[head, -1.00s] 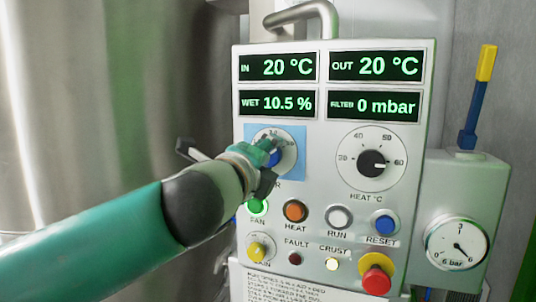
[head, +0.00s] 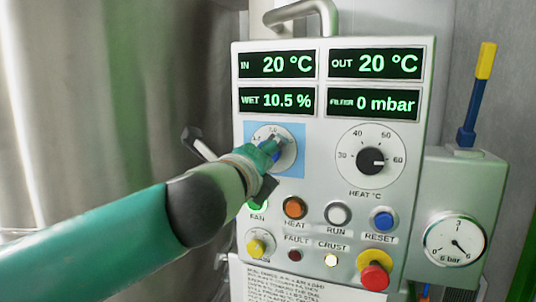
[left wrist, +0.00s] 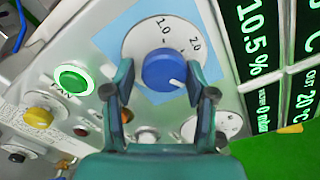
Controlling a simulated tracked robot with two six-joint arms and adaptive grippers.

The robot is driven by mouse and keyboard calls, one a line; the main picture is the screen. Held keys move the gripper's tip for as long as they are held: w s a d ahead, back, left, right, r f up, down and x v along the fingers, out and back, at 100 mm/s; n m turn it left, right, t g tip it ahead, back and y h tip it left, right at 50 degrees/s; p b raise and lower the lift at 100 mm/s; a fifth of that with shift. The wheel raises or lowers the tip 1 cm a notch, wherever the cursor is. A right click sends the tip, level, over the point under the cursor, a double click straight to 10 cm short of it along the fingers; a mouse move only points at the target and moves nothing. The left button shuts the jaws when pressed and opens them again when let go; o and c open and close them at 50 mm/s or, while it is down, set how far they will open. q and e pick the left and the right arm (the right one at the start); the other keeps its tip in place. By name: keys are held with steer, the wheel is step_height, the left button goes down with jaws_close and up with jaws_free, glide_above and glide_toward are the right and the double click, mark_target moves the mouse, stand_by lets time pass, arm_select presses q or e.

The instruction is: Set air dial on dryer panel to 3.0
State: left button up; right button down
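The air dial is a white disc (head: 285,142) on a light blue square at the upper left of the dryer panel (head: 330,185). In the left wrist view its blue knob (left wrist: 166,70) has a white mark pointing to the lower right. The 1.0 and 2.0 labels show above the knob there; the rest of the scale is hidden or unclear. My left gripper (head: 264,162) is at the dial and partly covers it. In the left wrist view my gripper (left wrist: 167,78) is open, one finger on each side of the knob, with gaps showing. My right gripper is not in view.
The heat dial (head: 371,161) is right of the air dial. Below are the green fan button (left wrist: 72,79), orange heat button (head: 295,207), yellow knob (head: 257,247) and red-yellow stop button (head: 374,272). A pressure gauge (head: 455,243) is at right, a steel vessel (head: 100,90) at left.

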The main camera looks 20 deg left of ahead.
arm_select(q)
steer(key=shift+o, duration=0.7)
steer(key=shift+r, duration=0.15)
steer(key=shift+s, duration=0.15)
steer(key=s, duration=1.1)
steer(key=shift+s+a, duration=0.3)
steer(key=shift+s, duration=0.05)
